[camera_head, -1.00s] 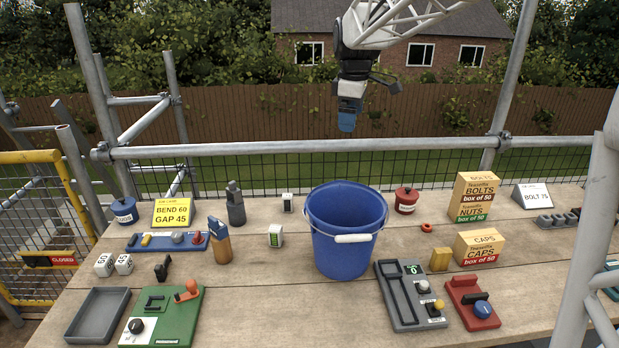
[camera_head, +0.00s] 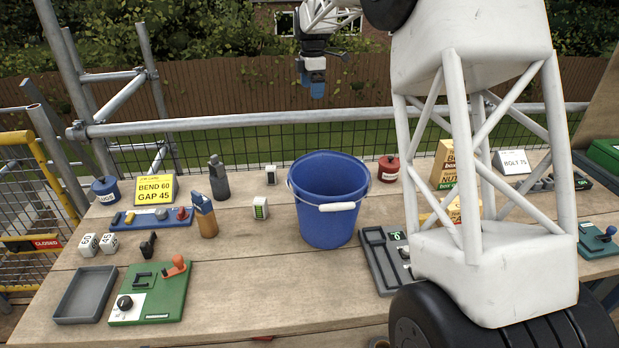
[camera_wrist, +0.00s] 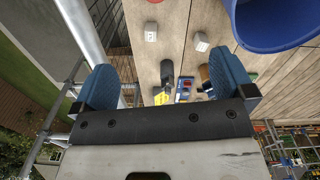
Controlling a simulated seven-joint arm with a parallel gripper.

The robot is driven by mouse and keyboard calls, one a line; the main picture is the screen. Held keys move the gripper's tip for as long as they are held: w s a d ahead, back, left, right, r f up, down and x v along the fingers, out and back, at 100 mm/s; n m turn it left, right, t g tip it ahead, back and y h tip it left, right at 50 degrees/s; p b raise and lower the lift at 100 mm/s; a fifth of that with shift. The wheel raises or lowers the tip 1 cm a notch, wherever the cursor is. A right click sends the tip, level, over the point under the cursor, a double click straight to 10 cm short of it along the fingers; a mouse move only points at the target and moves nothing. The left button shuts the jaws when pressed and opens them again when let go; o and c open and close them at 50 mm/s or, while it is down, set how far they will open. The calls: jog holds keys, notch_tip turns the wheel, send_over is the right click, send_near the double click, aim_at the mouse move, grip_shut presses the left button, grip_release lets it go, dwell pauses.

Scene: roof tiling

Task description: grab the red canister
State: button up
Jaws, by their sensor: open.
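The red canister (camera_head: 388,169) is a small round red pot with a dark knob on its lid. It stands upright at the back of the wooden table, just right of the blue bucket (camera_head: 329,228). My gripper (camera_head: 311,92) hangs fingers down, high and further back, left of the canister and apart from it. In the wrist view the two blue fingers (camera_wrist: 164,82) are spread with nothing held between them. A sliver of red is at the top edge of that view; I cannot tell if it is the canister.
A metal rail (camera_head: 230,121) runs along the table's back. A dark bottle (camera_head: 219,180) and a green panel (camera_head: 150,293) are left. The table's front middle is clear.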

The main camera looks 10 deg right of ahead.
jog(key=shift+n, duration=0.3)
jog(key=f, duration=0.7)
jog(key=w+f, duration=0.1)
jog(key=f, duration=1.5)
jog(key=shift+w+a, duration=0.1)
jog(key=shift+w, duration=0.2)
jog(key=shift+f, duration=0.1)
jog(key=shift+f, duration=1.2)
jog(key=shift+f, duration=0.1)
jog(key=shift+a+f, duration=0.15)
jog(key=shift+f, duration=2.35)
jog(key=shift+c, duration=0.3)
